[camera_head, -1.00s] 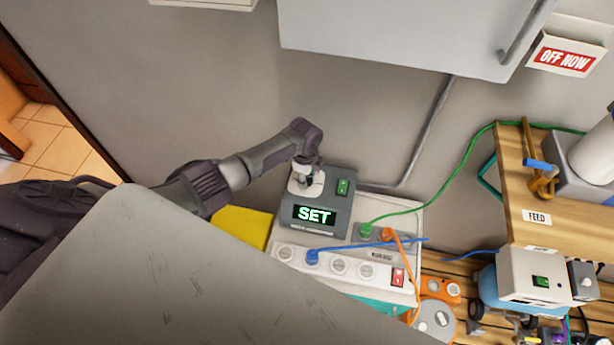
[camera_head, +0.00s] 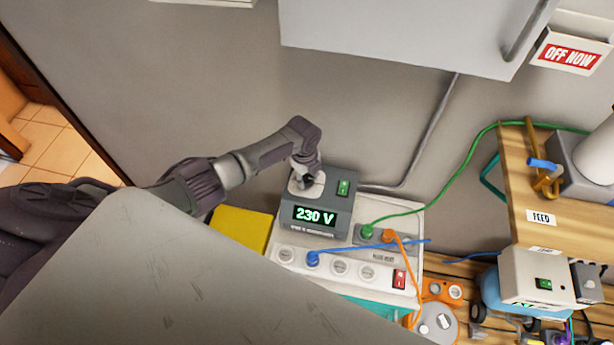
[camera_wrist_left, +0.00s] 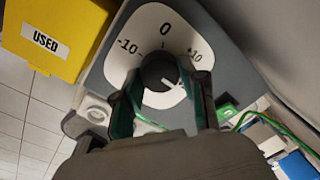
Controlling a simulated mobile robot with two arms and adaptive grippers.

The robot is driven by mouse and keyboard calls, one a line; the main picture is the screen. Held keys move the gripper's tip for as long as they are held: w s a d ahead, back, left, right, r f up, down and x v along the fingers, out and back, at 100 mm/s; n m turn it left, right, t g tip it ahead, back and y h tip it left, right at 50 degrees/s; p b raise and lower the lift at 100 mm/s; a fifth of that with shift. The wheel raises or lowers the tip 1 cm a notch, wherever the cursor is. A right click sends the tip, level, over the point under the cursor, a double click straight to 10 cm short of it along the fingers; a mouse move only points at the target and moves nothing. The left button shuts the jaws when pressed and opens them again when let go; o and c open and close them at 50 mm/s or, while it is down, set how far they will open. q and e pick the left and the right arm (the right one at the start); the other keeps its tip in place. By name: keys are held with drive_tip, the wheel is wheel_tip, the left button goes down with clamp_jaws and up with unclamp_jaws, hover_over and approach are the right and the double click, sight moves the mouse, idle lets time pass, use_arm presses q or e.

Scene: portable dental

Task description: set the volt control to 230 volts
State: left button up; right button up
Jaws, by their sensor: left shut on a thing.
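The grey control box (camera_head: 334,236) stands on the white bench surface, with a green switch (camera_head: 343,187) on its top face. Its display (camera_head: 316,216) reads "230 V". In the left wrist view its black round knob (camera_wrist_left: 160,72) sits on a white dial plate (camera_wrist_left: 152,24) marked -10, 0 and +10. My left gripper (camera_head: 305,182) is over the dial plate. In the left wrist view my left gripper (camera_wrist_left: 160,88) has its fingers on either side of the knob, shut on it. The knob is partly hidden by the fingers. My right gripper is not in view.
Green, orange and blue cables run to the right.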

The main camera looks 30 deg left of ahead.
sight(305, 180)
use_arm(q)
drive_tip(key=o, duration=1.1)
drive_tip(key=shift+o, duration=0.2)
wheel_tip(305, 180, up, 12)
drive_tip(key=shift+s+a, duration=0.15)
drive_tip(key=shift+s, duration=0.2)
